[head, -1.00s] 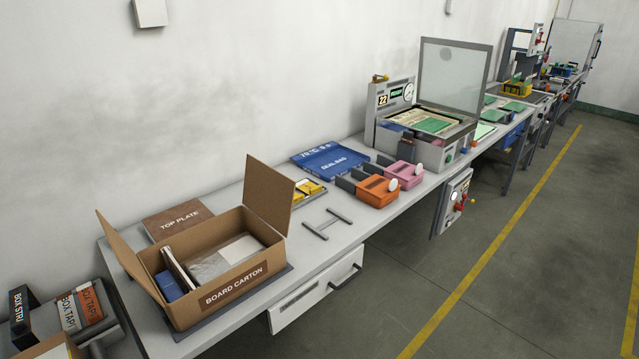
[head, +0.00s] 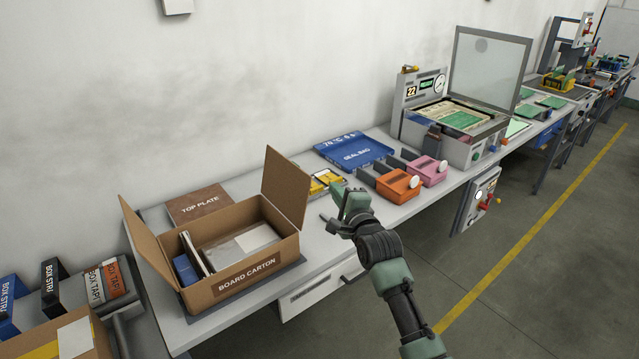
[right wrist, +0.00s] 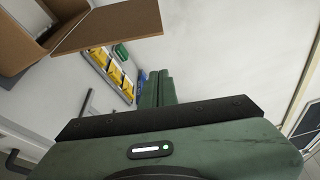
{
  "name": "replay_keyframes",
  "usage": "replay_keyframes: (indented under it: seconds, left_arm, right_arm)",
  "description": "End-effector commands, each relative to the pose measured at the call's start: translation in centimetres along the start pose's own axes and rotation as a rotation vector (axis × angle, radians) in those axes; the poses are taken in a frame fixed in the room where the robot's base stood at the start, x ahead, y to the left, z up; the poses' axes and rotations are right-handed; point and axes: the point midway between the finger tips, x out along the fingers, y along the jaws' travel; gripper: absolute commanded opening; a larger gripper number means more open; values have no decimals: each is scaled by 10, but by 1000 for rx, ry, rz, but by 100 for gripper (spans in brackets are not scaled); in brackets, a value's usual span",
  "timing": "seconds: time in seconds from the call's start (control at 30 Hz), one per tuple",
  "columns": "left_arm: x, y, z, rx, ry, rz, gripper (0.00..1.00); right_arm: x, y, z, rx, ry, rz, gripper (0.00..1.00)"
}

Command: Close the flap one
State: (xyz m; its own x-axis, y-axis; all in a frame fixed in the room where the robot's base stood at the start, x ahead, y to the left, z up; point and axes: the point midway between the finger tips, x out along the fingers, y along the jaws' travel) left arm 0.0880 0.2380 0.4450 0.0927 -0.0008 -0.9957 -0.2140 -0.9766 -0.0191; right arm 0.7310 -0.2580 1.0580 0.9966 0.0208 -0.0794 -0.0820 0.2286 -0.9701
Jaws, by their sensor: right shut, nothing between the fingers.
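The board carton (head: 245,273) stands open on the bench, with a blue box, upright thin items and a flat grey-white packet inside. Its left flap (head: 147,240) leans outward. Its right flap (head: 286,187) stands up, tilted outward; in the right wrist view this flap (right wrist: 112,27) shows at the upper left. The frames do not show which flap is "one". My right gripper (head: 342,195) is shut and empty, to the right of the right flap and apart from it. Its green fingers (right wrist: 157,88) show in the right wrist view. My left gripper is not in view.
A brown top plate (head: 198,204) lies behind the carton. Yellow items (head: 325,181) in a tray, a blue seal bag tray (head: 354,150), and orange (head: 398,186) and pink (head: 428,170) bins lie to the right.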

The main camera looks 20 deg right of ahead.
Motion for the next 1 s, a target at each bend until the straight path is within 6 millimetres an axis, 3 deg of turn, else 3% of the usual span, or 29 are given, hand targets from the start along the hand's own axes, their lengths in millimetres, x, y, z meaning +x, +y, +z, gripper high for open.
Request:
replay_keyframes:
  seconds: [0.23,0.33,0.5,1.0]
  left_arm:
    - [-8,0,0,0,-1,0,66]
    - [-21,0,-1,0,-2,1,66]
    - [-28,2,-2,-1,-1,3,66]
    - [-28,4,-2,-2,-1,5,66]
  right_arm:
    - [46,-2,0,-3,1,1,0]
    - [38,-3,20,2,-3,2,0]
    - [32,-1,34,0,-1,1,0]
    - [30,1,38,-4,0,0,0]
